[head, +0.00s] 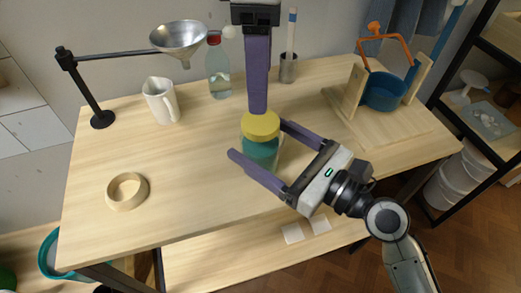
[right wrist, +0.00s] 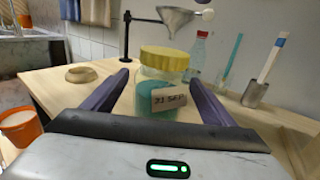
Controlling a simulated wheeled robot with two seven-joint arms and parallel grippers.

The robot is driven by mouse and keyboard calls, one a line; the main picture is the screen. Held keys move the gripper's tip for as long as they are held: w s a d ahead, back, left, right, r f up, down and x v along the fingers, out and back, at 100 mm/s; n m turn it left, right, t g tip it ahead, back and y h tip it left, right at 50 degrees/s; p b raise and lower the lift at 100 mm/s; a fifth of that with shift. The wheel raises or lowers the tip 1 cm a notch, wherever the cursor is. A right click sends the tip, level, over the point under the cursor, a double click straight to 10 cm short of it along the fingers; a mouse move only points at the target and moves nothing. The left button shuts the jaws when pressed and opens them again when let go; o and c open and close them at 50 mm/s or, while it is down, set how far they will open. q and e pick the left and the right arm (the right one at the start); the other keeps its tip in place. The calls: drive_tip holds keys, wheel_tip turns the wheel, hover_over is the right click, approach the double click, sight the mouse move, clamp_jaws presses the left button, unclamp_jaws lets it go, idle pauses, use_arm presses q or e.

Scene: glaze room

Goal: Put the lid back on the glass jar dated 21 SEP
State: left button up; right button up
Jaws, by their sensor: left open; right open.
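The glass jar (head: 260,152) stands upright on the table with teal contents. Its label reading 21 SEP (right wrist: 169,98) faces my right wrist camera. The yellow lid (head: 262,124) sits on the jar's mouth; it also shows in the right wrist view (right wrist: 164,58) and looks about level. My right gripper (head: 260,139) is open, with one finger on each side of the jar. I cannot tell whether they touch the glass. My left gripper (head: 258,110) is open, pointing down above the lid, its fingers overlapping in the head view. It does not show in the right wrist view.
A funnel on a stand (head: 178,38), a white mug (head: 160,100) and a red-capped bottle (head: 219,75) stand at the back. A wooden ring (head: 127,191) lies at left. A wooden frame with a blue pot (head: 384,91) is at right. The front-left tabletop is clear.

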sight(260, 121)
clamp_jaws()
use_arm(q)
drive_tip(key=n, duration=0.8)
drive_tip(key=shift+n, duration=0.4)
drive_tip(key=n, duration=0.9)
drive_tip(key=shift+f, duration=4.05)
